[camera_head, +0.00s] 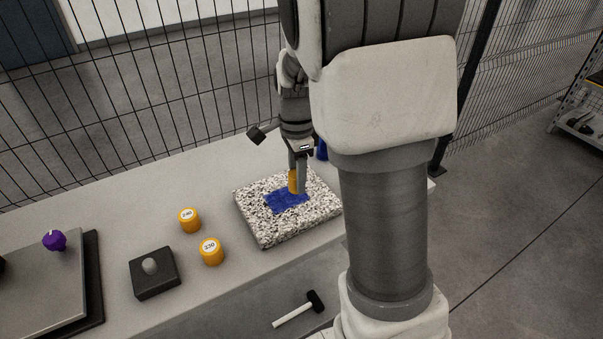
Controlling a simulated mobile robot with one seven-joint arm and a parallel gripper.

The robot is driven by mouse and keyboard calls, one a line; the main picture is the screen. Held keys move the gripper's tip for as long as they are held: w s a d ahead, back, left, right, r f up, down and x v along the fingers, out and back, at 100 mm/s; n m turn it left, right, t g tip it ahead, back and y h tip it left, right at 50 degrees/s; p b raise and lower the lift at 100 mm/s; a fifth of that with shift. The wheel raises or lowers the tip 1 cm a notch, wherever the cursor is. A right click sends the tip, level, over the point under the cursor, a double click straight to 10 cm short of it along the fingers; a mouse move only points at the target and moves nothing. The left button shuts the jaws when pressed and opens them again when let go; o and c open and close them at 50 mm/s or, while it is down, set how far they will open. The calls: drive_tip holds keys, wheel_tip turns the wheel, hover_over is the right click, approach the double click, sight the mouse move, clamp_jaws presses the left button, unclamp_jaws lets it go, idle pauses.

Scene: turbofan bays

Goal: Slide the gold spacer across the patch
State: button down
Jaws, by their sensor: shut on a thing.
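The gold spacer (292,183) stands at the far right edge of the blue patch (284,201), on top of a speckled stone block (268,232). My gripper (298,180) points down and is shut on the spacer. The fingers hide part of the spacer, and I cannot tell whether its underside touches the surface. Two more gold cylinders with number labels stand on the bench left of the block, one farther back (189,219) and one nearer (211,251).
A dark square block with a grey knob (151,272) and a grey plate with a purple knob (54,240) are at the left. A blue object (321,150) is behind the stone block, partly hidden by my arm. A hammer (299,309) lies below the bench edge. Wire fencing runs behind.

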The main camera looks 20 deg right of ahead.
sight(290, 196)
drive_tip(key=shift+w+a+f+b, duration=0.25)
drive_tip(key=shift+w+a+f, duration=0.3)
drive_tip(key=shift+a+f, duration=0.3)
drive_tip(key=shift+w+a+f+b, duration=0.25)
drive_tip(key=shift+w+a+f, duration=0.3)
drive_tip(key=shift+a+f, duration=0.35)
drive_tip(key=shift+w+a+f+b, duration=0.25)
drive_tip(key=shift+w+a+f, duration=0.3)
drive_tip(key=shift+a+f, duration=0.3)
drive_tip(key=shift+f+b, duration=0.35)
drive_tip(key=shift+f, duration=0.2)
idle(1.1)
drive_tip(key=shift+d, duration=0.2)
drive_tip(key=shift+w+d, duration=0.1)
drive_tip(key=shift+d, duration=0.65)
drive_tip(key=shift+d, duration=0.2)
idle(0.5)
drive_tip(key=shift+w+d, duration=0.15)
drive_tip(key=shift+d, duration=0.6)
drive_tip(key=shift+d, duration=0.45)
idle(0.3)
drive_tip(key=shift+w+d, duration=0.1)
drive_tip(key=shift+d, duration=0.55)
